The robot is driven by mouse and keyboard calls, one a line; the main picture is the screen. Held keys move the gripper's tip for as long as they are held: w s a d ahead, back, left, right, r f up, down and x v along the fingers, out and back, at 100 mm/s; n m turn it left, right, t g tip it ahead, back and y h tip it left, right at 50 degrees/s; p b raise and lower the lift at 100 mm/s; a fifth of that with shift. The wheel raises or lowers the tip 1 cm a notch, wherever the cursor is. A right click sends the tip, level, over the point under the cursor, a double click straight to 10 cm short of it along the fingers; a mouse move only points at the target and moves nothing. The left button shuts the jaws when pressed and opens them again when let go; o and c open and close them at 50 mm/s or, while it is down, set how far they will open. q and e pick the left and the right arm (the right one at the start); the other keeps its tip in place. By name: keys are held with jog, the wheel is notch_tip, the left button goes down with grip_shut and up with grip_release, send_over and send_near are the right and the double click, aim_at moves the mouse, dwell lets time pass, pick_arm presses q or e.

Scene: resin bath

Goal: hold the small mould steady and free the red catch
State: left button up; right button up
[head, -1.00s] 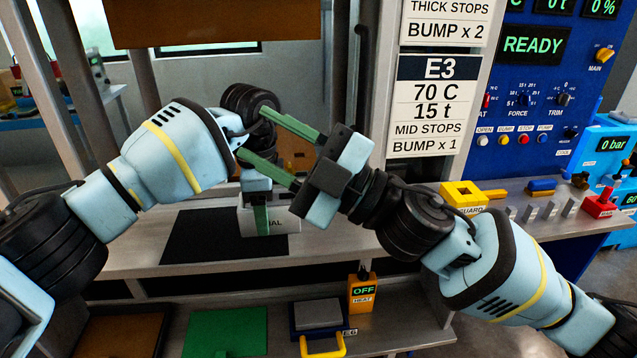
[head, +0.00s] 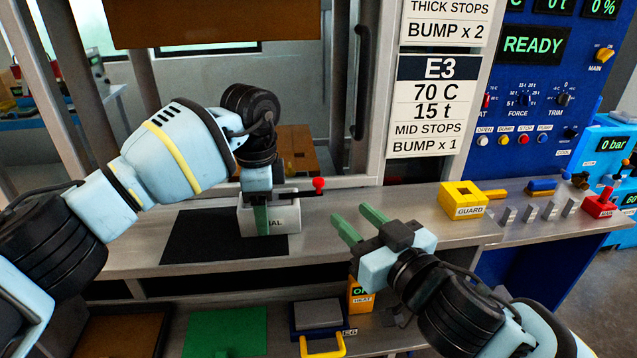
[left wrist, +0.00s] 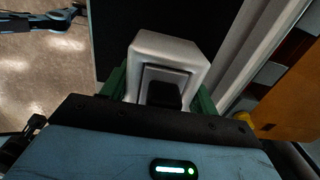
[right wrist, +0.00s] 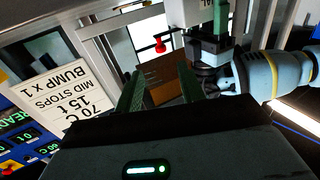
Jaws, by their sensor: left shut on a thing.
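The small mould, a pale grey block labelled with letters ending in "IAL" (head: 285,222), stands on the bench at the edge of a black mat. My left gripper (head: 261,218) is shut on it from above; the left wrist view shows the block (left wrist: 170,50) between the green fingers. The red catch (head: 318,184) is a red knob on a dark rod sticking out to the right from the mould's top. It also shows in the right wrist view (right wrist: 160,46). My right gripper (head: 358,226) is open and empty, to the right of and below the red knob, apart from it.
A yellow guard block (head: 463,200) and several grey pieces stand on the bench at the right. The black mat (head: 195,240) lies left of the mould. A lower shelf holds a green mat (head: 225,332) and an orange heat box, partly hidden by my right arm.

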aim_at(316, 186)
jog(key=x, duration=1.2)
jog(key=shift+r, duration=0.1)
jog(key=shift+c, duration=0.3)
grip_shut()
jog(key=shift+a, duration=0.1)
jog(key=shift+s+a+m+t+h, duration=0.3)
jog(key=shift+m+t+h, duration=0.1)
jog(key=shift+m+h, duration=0.1)
jog(key=shift+s+d+m+t+h, duration=0.1)
jog(key=shift+s+m+t+h, duration=0.15)
jog(key=shift+m+h, duration=0.8)
jog(key=shift+s+m+t+h, duration=0.25)
jog(key=shift+m+h, duration=0.3)
jog(key=shift+h, duration=0.85)
jog(key=shift+s+m+t+h, duration=0.25)
jog(key=shift+m+h, duration=0.55)
jog(key=shift+h, duration=0.45)
jog(key=shift+r, duration=0.1)
